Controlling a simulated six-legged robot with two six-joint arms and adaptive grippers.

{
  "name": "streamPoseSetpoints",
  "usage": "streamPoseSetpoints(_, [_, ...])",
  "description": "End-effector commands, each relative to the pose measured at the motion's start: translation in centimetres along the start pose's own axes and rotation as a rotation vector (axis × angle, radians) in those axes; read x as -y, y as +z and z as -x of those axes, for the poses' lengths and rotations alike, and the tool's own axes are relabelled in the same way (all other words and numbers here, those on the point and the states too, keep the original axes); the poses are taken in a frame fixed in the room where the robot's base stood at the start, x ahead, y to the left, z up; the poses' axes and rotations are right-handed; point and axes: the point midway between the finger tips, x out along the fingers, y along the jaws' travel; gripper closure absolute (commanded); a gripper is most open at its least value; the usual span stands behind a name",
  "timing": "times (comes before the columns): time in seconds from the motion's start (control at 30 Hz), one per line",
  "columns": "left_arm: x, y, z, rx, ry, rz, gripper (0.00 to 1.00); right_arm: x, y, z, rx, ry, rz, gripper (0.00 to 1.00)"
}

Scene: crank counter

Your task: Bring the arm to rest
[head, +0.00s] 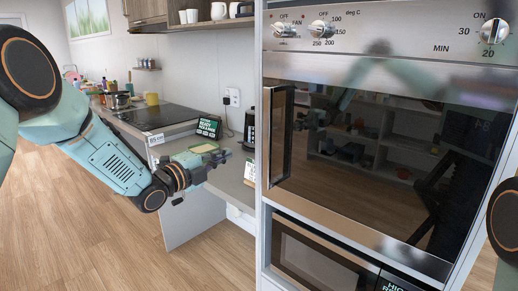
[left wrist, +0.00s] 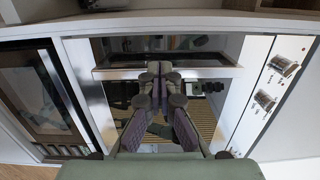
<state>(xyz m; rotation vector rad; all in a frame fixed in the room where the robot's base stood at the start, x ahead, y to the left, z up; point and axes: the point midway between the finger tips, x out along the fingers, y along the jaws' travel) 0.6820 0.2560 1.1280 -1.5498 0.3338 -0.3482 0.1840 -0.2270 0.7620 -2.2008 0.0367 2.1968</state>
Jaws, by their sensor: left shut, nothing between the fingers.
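My left arm comes in from the left in the head view and reaches out over the floor towards the counter. My left gripper (head: 226,154) is shut and empty, in front of the counter edge and left of the oven. In the left wrist view the fingers of the left gripper (left wrist: 160,70) are together, pointing at the oven front with nothing held. Part of my right arm shows at the right edge of the head view; its gripper is out of the picture.
The oven (head: 390,150) has its glass door shut, with a vertical handle (head: 280,135) on the left and knobs (head: 322,28) above. A second appliance (head: 320,255) sits below. A counter with a black cooktop (head: 158,116), pot (head: 118,100) and small signs stands behind the gripper. The wooden floor at left is clear.

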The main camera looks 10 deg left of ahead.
Motion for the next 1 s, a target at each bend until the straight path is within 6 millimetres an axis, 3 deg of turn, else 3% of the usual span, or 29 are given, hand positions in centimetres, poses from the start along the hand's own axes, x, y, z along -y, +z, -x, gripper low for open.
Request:
streamPoseSetpoints(0.27, [-0.6, 0.4, 0.1, 0.027, 0.021, 0.182, 1.00, 0.0, 0.0, 0.0, 0.000, 0.000, 0.000, 0.60])
streamPoseSetpoints(0.47, [-3.7, 0.5, 1.4, 0.126, 0.087, 0.514, 1.00, 0.0, 0.0, 0.0, 0.000, 0.000, 0.000, 0.60])
streamPoseSetpoints(0.57, [-6.5, -0.2, 2.4, 0.188, 0.137, 0.687, 1.00, 0.0, 0.0, -0.2, 0.000, 0.000, 0.000, 0.60])
streamPoseSetpoints(0.77, [-14.2, -2.8, 5.9, 0.358, 0.262, 1.036, 1.00, 0.0, 0.0, -0.8, 0.000, 0.000, 0.000, 0.60])
streamPoseSetpoints(0.87, [-18.7, -4.6, 8.6, 0.472, 0.335, 1.204, 1.00, 0.0, 0.0, -1.3, 0.000, 0.000, 0.000, 0.60])
streamPoseSetpoints(1.0, [-25.4, -7.8, 13.8, 0.676, 0.443, 1.418, 1.00, 0.0, 0.0, -2.1, 0.000, 0.000, 0.000, 0.60])
